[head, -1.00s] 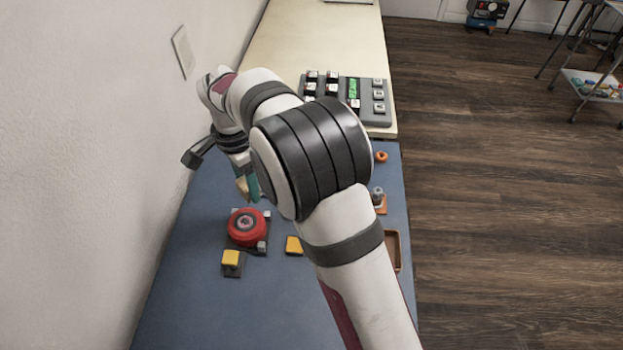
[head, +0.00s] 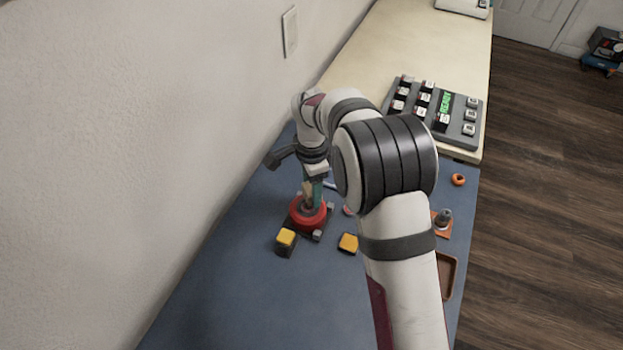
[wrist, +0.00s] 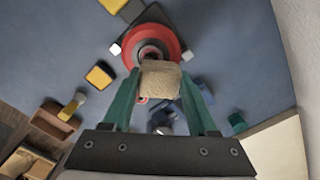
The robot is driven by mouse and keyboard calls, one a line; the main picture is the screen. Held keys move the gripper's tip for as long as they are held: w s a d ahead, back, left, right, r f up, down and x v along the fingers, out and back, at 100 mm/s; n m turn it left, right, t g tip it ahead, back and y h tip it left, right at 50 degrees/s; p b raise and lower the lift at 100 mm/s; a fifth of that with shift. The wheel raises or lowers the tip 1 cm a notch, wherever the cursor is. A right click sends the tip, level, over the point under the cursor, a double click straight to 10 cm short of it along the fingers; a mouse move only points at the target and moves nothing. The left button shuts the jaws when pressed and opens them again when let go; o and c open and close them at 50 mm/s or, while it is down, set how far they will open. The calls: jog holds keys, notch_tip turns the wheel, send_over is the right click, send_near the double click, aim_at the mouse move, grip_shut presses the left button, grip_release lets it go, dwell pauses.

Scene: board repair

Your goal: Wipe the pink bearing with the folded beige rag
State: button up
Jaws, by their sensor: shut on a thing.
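My gripper (head: 311,196) has green fingers and is shut on the folded beige rag (wrist: 160,80). The rag also shows as a small beige patch in the head view (head: 307,188). It is at the red round part (head: 309,217), which has a grey centre and sits on a dark base. In the wrist view the rag covers the near side of this red part (wrist: 152,36); I cannot tell whether they touch. A small pink thing (head: 348,210), possibly the pink bearing, lies just right of the red part, partly hidden by my arm.
Yellow-topped blocks (head: 285,238) (head: 348,243) stand near the red part. At the right are an orange ring (head: 458,180), a grey post on an orange base (head: 443,220) and a brown tray (head: 449,262). A button panel (head: 455,117) lies behind. The wall is close on the left.

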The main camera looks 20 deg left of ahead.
aim_at(305, 206)
jog(key=shift+f, duration=0.75)
jog(key=shift+s, duration=0.35)
jog(key=shift+c, duration=0.5)
jog(key=shift+s, duration=1.55)
jog(key=shift+w, duration=1.95)
jog(key=shift+r, duration=4.05)
